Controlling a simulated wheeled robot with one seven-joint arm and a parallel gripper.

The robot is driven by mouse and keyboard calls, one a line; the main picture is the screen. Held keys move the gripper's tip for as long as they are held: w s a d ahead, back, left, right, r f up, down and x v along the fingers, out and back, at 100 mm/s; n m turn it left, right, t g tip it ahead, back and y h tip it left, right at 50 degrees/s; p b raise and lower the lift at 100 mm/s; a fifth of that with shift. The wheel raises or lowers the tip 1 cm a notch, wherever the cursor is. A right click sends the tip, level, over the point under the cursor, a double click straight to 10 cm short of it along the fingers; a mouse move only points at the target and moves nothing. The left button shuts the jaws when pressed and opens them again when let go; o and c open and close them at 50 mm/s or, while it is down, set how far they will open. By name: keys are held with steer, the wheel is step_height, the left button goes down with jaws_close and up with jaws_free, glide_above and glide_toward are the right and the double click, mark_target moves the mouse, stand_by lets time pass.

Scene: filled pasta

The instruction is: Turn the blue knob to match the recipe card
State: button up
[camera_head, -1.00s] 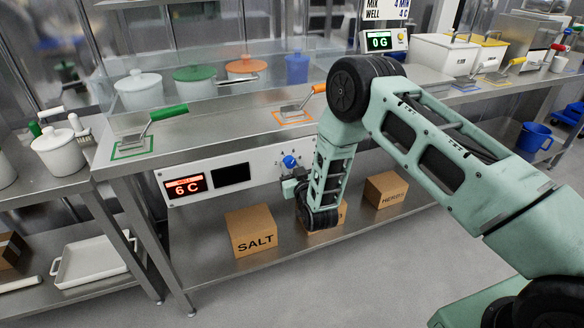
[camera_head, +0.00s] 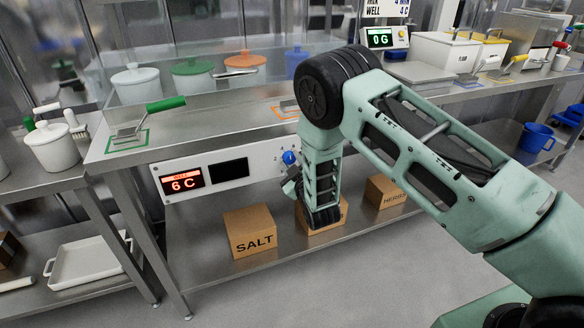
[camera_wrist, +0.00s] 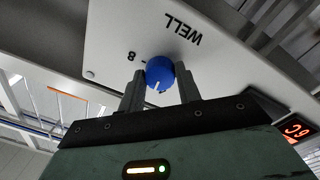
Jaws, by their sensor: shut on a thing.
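The blue knob (camera_head: 289,157) sits on the white front panel (camera_head: 262,160) under the counter. In the wrist view the blue knob (camera_wrist: 160,73) lies between the two fingers of my gripper (camera_wrist: 161,86), which is shut on it. A white pointer line shows on the knob's face. The word WELL and an 8 are printed on the panel, upside down in this view. The red display (camera_head: 183,182) reads 6 C. The recipe card (camera_head: 387,8) is cut off at the top; its WELL line reads 4 C.
A dark screen (camera_head: 230,170) is beside the red display. A SALT box (camera_head: 250,232), a HERBS box (camera_head: 387,192) and a partly hidden box (camera_head: 322,222) stand on the lower shelf. A green-handled tool (camera_head: 148,120) lies on the counter above. My arm covers part of the counter.

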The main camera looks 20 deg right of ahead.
steer(key=shift+n+b, duration=0.9)
steer(key=shift+n, duration=1.4)
steer(key=o, duration=1)
steer(key=shift+c, duration=0.2)
steer(key=s+d+b, duration=0.1)
steer(key=s, duration=1.6)
steer(key=shift+s+d+f, duration=0.2)
steer(key=shift+f, duration=0.15)
